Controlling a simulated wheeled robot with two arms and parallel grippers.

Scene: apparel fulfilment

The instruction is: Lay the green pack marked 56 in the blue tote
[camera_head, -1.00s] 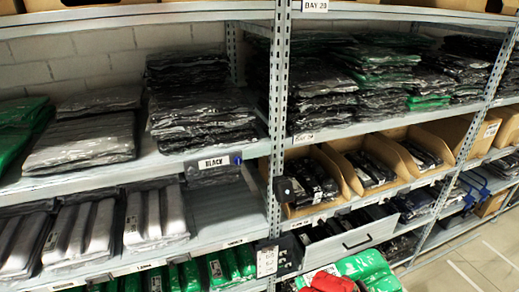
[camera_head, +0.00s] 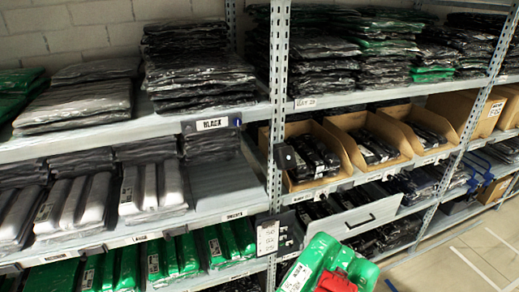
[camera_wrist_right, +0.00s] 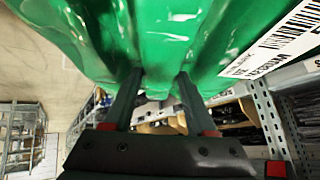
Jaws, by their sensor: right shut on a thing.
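A green plastic-wrapped pack (camera_head: 317,262) with a white label shows at the bottom of the head view, in front of the shelf. My right gripper (camera_head: 338,282), with red on it, is at its lower part. In the right wrist view the same green pack (camera_wrist_right: 120,35) fills the top, and my right gripper's two fingers (camera_wrist_right: 158,82) are shut on it. The pack's label shows at the right, but I cannot read a 56 on it. My left gripper is not in view. No blue tote can be made out as a whole.
Shelving holds stacked black packs (camera_head: 200,75), grey packs (camera_head: 150,188) and several green packs (camera_head: 180,255) on the lower shelf. Cardboard bins (camera_head: 362,140) stand in the middle bay. A grey drawer front (camera_head: 352,218) sticks out nearby. Free floor (camera_head: 460,262) lies at the right.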

